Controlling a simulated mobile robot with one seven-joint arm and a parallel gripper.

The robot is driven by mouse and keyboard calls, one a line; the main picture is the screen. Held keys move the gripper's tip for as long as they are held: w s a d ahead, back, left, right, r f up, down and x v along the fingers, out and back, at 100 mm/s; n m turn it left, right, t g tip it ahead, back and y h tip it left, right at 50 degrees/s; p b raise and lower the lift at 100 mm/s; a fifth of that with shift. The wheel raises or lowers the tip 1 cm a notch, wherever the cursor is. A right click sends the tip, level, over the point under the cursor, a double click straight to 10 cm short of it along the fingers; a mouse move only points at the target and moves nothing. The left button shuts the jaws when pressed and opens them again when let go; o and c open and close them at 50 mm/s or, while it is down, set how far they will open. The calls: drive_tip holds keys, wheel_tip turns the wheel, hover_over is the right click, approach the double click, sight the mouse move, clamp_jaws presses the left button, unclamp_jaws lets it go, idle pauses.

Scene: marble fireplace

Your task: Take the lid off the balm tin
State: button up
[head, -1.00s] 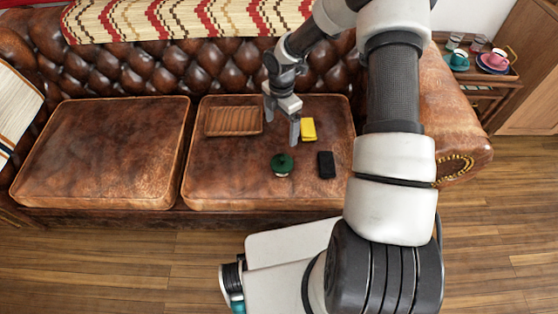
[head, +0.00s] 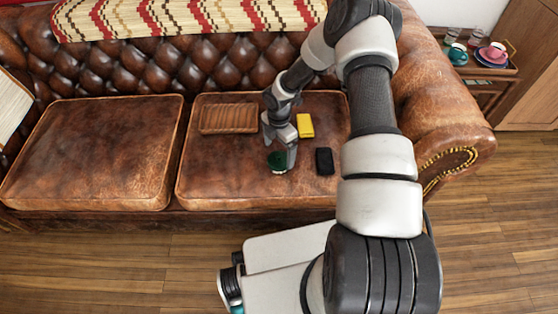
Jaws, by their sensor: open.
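The balm tin (head: 277,164) is the small round dark green thing on the right seat cushion of the brown leather sofa. It is too small in the head view to tell the lid from the body. My gripper (head: 279,154) is open and has its fingers down at the tin, one finger showing at the tin's right side. The gripper partly covers the tin's top. Whether the fingers touch the tin cannot be told.
On the same cushion (head: 235,187) lie a black box-shaped thing (head: 324,161) right of the tin, a yellow block (head: 305,125) behind it and a wooden tray (head: 229,119) at the back left. A side table with cups (head: 458,55) stands far right. The left cushion (head: 95,150) is bare.

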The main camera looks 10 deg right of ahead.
wheel_tip(320, 180, down, 3)
drive_tip(key=shift+r, duration=0.15)
drive_tip(key=shift+c, duration=0.4)
drive_tip(key=c, duration=0.9)
drive_tip(key=shift+c, duration=0.2)
drive_tip(key=shift+r, duration=0.15)
